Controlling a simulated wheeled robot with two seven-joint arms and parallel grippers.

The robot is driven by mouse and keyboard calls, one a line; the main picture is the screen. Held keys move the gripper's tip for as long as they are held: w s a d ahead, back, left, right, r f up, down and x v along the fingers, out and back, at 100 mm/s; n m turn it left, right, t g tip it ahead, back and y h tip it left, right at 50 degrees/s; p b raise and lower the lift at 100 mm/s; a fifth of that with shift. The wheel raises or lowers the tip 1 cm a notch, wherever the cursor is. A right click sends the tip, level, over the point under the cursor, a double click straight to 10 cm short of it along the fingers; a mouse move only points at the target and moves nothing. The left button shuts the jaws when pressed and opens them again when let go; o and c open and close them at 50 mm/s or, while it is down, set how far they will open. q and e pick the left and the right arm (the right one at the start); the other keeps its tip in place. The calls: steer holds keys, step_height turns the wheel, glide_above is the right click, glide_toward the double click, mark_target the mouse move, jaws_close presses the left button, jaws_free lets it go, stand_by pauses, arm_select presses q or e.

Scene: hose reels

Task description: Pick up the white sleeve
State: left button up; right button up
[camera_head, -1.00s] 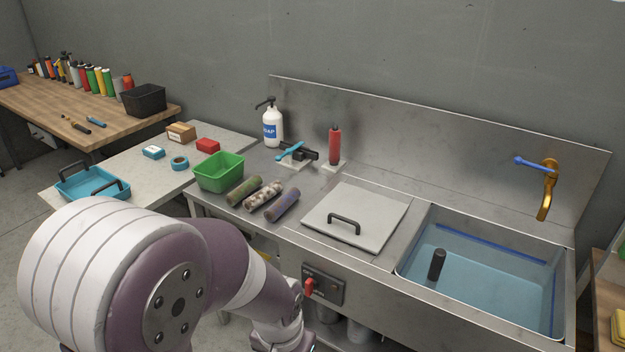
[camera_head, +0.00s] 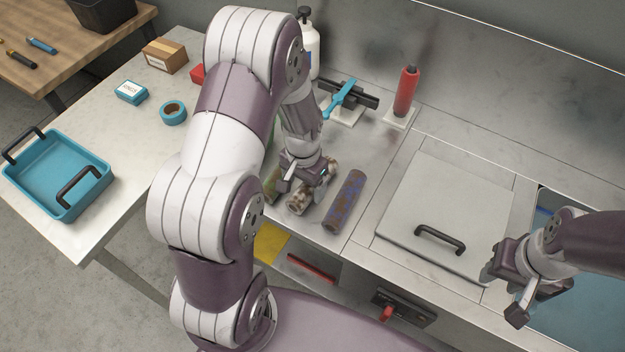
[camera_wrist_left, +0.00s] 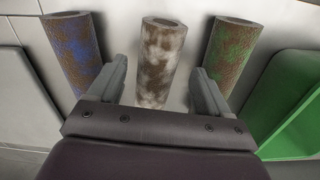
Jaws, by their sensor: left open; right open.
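The white sleeve (camera_wrist_left: 161,62), mottled with brown rust, lies on the steel counter between a blue rusty sleeve (camera_wrist_left: 73,48) and a green rusty sleeve (camera_wrist_left: 232,52). In the head view the white sleeve (camera_head: 302,202) is partly hidden by my left gripper (camera_head: 302,186). My left gripper is open above it. In the left wrist view its fingers (camera_wrist_left: 161,85) stand on either side of the white sleeve with gaps. The blue sleeve (camera_head: 345,201) lies to the right. The green sleeve (camera_head: 273,186) is mostly hidden. My right gripper (camera_head: 516,300) is open and empty near the basin.
A green bin (camera_wrist_left: 288,105) stands beside the green sleeve. A lidded panel with a black handle (camera_head: 440,240) lies right of the sleeves. A red cylinder (camera_head: 406,92) and a blue-handled fixture (camera_head: 343,98) stand behind. A teal tray (camera_head: 62,172) is on the left table.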

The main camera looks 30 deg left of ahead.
arm_select(q)
steer(key=shift+s+d+f, duration=0.25)
steer(key=shift+f, duration=0.25)
steer(key=shift+w+a, duration=0.1)
steer(key=shift+a, duration=0.05)
steer(key=c, duration=1.1)
steer(key=shift+c, duration=0.3)
steer(key=shift+r, duration=0.1)
